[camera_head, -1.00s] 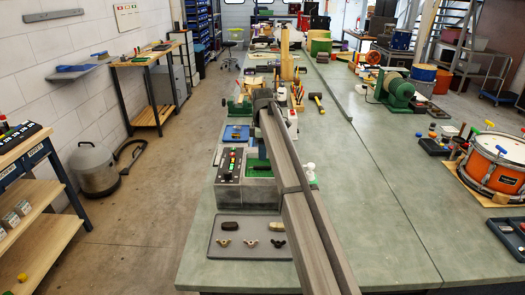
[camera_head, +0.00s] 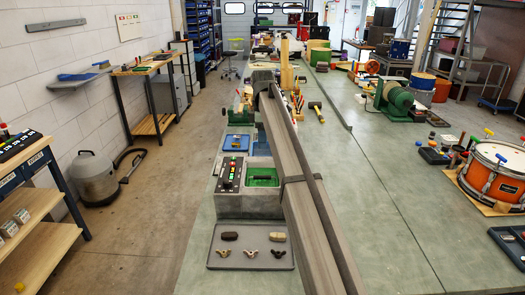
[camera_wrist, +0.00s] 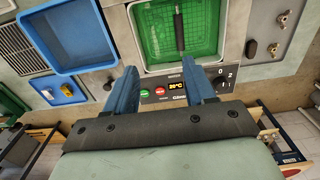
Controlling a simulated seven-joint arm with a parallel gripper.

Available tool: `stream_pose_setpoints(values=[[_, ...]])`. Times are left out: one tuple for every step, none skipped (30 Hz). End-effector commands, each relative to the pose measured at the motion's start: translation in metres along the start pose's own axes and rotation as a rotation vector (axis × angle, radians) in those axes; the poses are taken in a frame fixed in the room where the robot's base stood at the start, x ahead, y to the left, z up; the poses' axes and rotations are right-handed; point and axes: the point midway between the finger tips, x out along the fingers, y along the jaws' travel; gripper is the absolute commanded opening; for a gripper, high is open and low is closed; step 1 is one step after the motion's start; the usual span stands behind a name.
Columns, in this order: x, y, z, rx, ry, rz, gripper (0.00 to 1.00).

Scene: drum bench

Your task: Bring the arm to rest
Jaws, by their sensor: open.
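My gripper (camera_wrist: 164,70) shows in the wrist view with its two blue fingers spread apart and nothing between them. In the head view, my arm runs from the lower right to the middle of the bench and hides part of the unit (camera_head: 247,204). The green basket (camera_head: 262,181) shows beside the arm.
A grey tray (camera_head: 224,264) with brushes and several wing nuts lies in front of the bath. A blue tray (camera_head: 236,142) lies behind it. An orange drum (camera_head: 489,178) stands at the right. The bench (camera_head: 390,215) right of my arm is mostly clear.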

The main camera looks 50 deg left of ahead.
Motion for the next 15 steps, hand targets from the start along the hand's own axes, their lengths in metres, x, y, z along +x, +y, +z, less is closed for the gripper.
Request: stream_pose_setpoints(values=[[-0.009,0.001,0.000,0.000,0.000,0.001,0.54],[-0.014,0.001,0.000,0.000,0.000,0.001,0.54],[-0.020,0.001,0.000,0.000,0.000,0.001,0.54],[-0.024,0.001,0.000,0.000,0.000,0.001,0.54],[-0.028,0.001,0.000,0.000,0.000,0.001,0.54],[-0.032,0.001,0.000,0.000,0.000,0.001,0.54],[-0.035,0.001,0.000,0.000,0.000,0.000,0.54],[-0.037,0.001,0.000,0.000,0.000,0.000,0.54],[-0.040,0.001,0.000,0.000,0.000,0.000,0.54],[-0.041,0.001,0.000,0.000,0.000,0.000,0.54],[-0.042,0.001,0.000,0.000,0.000,0.000,0.54],[-0.044,0.000,0.000,0.000,0.000,0.000,0.54],[-0.044,0.000,0.000,0.000,0.000,0.000,0.54],[-0.045,0.000,0.000,0.000,0.000,0.000,0.54],[-0.045,0.000,0.000,0.000,0.000,0.000,0.54]])
